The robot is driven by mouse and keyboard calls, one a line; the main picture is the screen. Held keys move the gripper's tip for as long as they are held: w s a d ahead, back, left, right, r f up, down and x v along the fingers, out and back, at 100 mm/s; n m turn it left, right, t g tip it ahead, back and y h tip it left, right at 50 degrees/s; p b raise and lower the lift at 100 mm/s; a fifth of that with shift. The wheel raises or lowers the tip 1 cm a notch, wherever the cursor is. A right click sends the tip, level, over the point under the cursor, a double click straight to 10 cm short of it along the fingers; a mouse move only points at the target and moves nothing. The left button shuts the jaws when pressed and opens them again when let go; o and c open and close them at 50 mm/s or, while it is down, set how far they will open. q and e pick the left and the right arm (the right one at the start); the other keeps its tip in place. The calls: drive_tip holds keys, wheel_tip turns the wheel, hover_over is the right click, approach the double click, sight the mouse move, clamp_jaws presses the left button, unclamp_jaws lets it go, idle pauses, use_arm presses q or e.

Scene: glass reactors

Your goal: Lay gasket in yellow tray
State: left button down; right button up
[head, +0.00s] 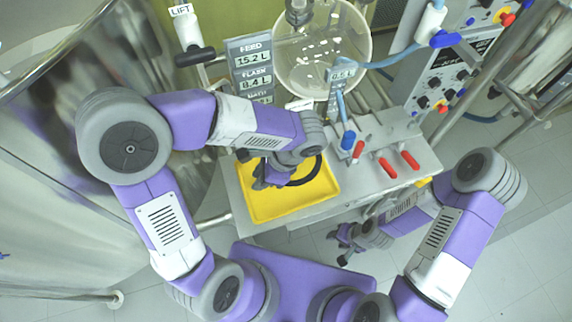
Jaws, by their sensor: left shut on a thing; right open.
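The yellow tray (272,208) lies on the grey bench in the middle of the head view. The gasket is a dark ring (309,174), over the tray. My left gripper (262,181) is above the tray and shut on the gasket's left side. The gripper and wrist hide part of the ring, and I cannot tell whether the ring touches the tray floor. My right gripper (343,247) is open and empty, low in front of the bench, right of the tray.
Red-handled valves (387,168) and a blue-capped tube (347,141) stand on the bench right of the tray. A glass flask (322,75) and display panel (251,62) are behind. A control box (440,85) stands at right, a large steel vessel (60,130) at left.

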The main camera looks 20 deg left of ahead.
use_arm(q)
drive_tip(key=f, duration=0.2)
drive_tip(key=f+b, duration=0.2)
drive_tip(key=f, duration=0.1)
drive_tip(key=shift+s+f, duration=0.35)
wheel_tip(320, 180, down, 4)
drive_tip(key=shift+w+f+b, duration=0.15)
drive_tip(key=shift+b, duration=0.7)
drive_tip(key=c, duration=1)
unclamp_jaws()
drive_tip(key=shift+o, duration=0.2)
